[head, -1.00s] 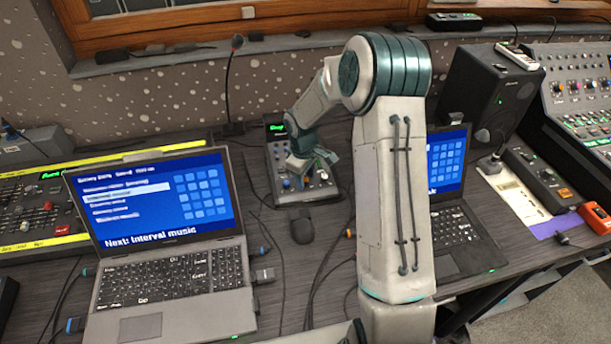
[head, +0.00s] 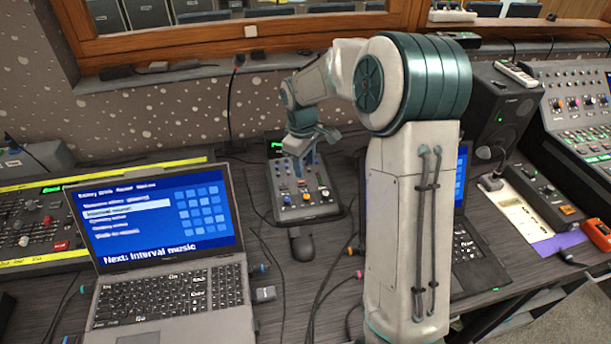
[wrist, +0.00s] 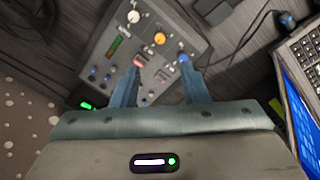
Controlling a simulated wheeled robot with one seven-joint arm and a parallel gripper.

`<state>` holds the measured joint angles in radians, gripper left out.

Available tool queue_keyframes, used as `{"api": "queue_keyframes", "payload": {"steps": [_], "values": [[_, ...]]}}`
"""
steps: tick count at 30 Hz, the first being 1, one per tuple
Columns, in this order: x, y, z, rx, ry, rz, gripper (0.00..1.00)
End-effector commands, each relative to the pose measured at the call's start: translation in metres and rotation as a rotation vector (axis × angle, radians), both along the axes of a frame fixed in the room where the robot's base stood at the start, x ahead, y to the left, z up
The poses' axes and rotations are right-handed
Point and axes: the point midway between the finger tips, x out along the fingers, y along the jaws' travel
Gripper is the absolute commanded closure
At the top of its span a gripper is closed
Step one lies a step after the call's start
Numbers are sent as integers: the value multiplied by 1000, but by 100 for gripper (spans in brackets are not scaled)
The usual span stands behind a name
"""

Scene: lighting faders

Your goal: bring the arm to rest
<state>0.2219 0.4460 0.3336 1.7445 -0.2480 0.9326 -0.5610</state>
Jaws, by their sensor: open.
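My gripper (head: 310,152) is above the back part of a small grey fader box (head: 307,200) on the desk. In the wrist view, its two blue fingers (wrist: 157,82) stand apart with nothing between them. The fader box also shows in the wrist view (wrist: 170,25), with a red fader cap (wrist: 139,60), a blue cap (wrist: 183,58) and several knobs beyond the fingertips. The fingers look clear of the box, though the exact gap is hard to tell. My arm rises from the front and bends over toward the box.
A laptop (head: 165,225) stands left of the box, and a second laptop (head: 470,250) is partly hidden behind my arm. A dark mouse (head: 302,244) and cables lie in front of the box. A black speaker (head: 500,110) stands at the right. A window sill runs behind.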

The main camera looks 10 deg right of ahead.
Motion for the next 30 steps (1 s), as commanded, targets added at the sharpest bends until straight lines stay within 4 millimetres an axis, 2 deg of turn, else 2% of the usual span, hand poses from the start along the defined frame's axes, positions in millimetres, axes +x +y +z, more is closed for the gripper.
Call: {"api": "queue_keyframes", "payload": {"steps": [6,20,25,30], "values": [[-1,1,13,1,-1,0,59],[-2,1,15,-1,-1,-3,59],[-24,2,31,-14,-19,-56,59],[-68,0,58,-24,-57,-177,59]]}}
